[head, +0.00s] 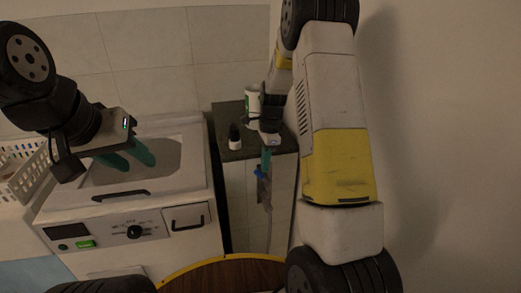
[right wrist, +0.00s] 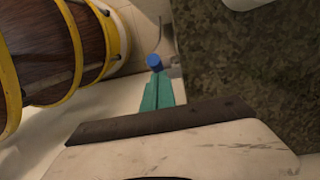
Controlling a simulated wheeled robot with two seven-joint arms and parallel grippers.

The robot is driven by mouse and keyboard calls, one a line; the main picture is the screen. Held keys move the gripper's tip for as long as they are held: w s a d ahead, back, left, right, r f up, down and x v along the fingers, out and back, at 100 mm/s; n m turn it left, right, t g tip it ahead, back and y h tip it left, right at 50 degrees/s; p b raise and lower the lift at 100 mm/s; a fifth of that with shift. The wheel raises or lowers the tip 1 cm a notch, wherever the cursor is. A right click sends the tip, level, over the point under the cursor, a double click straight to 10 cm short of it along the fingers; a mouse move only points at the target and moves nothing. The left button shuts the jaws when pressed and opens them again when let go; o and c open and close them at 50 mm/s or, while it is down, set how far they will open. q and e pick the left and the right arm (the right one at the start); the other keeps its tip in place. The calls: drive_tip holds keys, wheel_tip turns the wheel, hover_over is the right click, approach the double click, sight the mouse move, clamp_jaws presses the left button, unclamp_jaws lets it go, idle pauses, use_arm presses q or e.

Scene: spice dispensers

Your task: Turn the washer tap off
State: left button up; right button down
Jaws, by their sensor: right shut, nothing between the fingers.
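The washer tap has a small blue handle (head: 259,172) and sits low in front of the narrow cabinet, right of the washer. In the right wrist view the blue handle (right wrist: 154,61) shows just beyond my fingertips. My right gripper (head: 266,162) points down at the tap with its teal fingers together and empty. In the right wrist view the closed fingers (right wrist: 157,90) end very near the handle; I cannot tell whether they touch. My left gripper (head: 129,160) is open and empty above the white washer (head: 185,247). The tap's body is partly hidden by the fingers.
A dark countertop (head: 229,110) beside the washer holds a small black-capped bottle (head: 235,138) and a white and green container (head: 252,100), partly behind my right arm. A white basket (head: 28,172) is at far left. A bare wall (head: 440,130) rises to the right.

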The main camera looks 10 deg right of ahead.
drive_tip(key=shift+a, duration=0.1)
idle(0.3)
drive_tip(key=shift+a+h, duration=0.25)
drive_tip(key=shift+h, duration=0.15)
drive_tip(key=shift+f, duration=0.1)
drive_tip(key=shift+s+a+f+h, duration=0.1)
drive_tip(key=shift+a+f+h, duration=0.05)
drive_tip(key=shift+a+h, duration=0.45)
drive_tip(key=shift+a+f+h, duration=0.1)
drive_tip(key=shift+a+h, duration=0.35)
drive_tip(key=shift+h, duration=0.25)
drive_tip(key=h, duration=0.1)
drive_tip(key=a+f+h, duration=0.1)
drive_tip(key=h, duration=0.1)
drive_tip(key=shift+a, duration=0.3)
drive_tip(key=shift+a+f, duration=0.6)
drive_tip(key=shift+f, duration=0.05)
drive_tip(key=shift+a+f, duration=0.1)
